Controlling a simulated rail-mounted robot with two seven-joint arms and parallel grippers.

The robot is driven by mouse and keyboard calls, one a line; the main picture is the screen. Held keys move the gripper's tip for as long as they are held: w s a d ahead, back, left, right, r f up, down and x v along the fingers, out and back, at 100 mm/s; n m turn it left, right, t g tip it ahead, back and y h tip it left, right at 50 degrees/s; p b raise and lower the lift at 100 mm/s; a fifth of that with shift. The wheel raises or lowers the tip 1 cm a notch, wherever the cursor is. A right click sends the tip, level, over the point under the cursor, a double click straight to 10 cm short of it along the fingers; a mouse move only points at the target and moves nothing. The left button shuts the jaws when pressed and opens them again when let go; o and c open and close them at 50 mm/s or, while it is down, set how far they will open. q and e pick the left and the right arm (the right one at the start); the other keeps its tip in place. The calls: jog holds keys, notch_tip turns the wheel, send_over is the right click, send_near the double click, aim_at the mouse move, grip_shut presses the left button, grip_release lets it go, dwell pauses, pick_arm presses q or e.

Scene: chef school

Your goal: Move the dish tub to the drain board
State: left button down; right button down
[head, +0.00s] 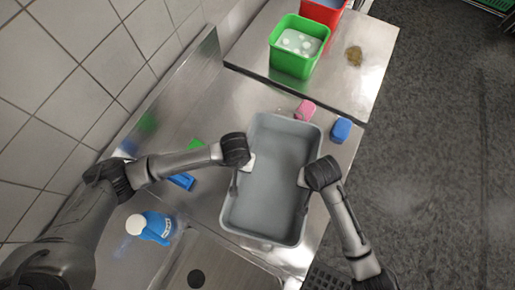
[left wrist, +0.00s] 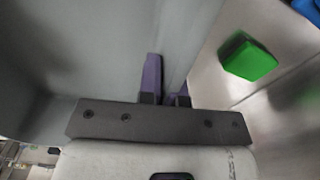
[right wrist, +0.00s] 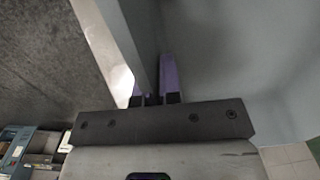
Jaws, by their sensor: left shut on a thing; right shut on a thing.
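The dish tub (head: 270,185) is an empty grey rectangular bin in the middle of the head view, over the steel drain board (head: 225,115). I cannot tell whether its bottom touches the steel. My left gripper (head: 248,163) is shut on the tub's left wall. Its purple fingers (left wrist: 165,88) straddle that wall in the left wrist view. My right gripper (head: 304,178) is shut on the tub's right wall, and its fingers (right wrist: 152,85) straddle the wall in the right wrist view.
A pink sponge (head: 305,110) and a blue one (head: 341,130) lie beyond the tub. A green bucket (head: 298,45) and red bucket (head: 323,10) stand farther back. A green block (left wrist: 248,57) lies left of the tub.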

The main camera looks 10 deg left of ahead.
pick_arm(q)
jog(key=shift+f, duration=0.15)
pick_arm(e)
jog(key=shift+f, duration=0.15)
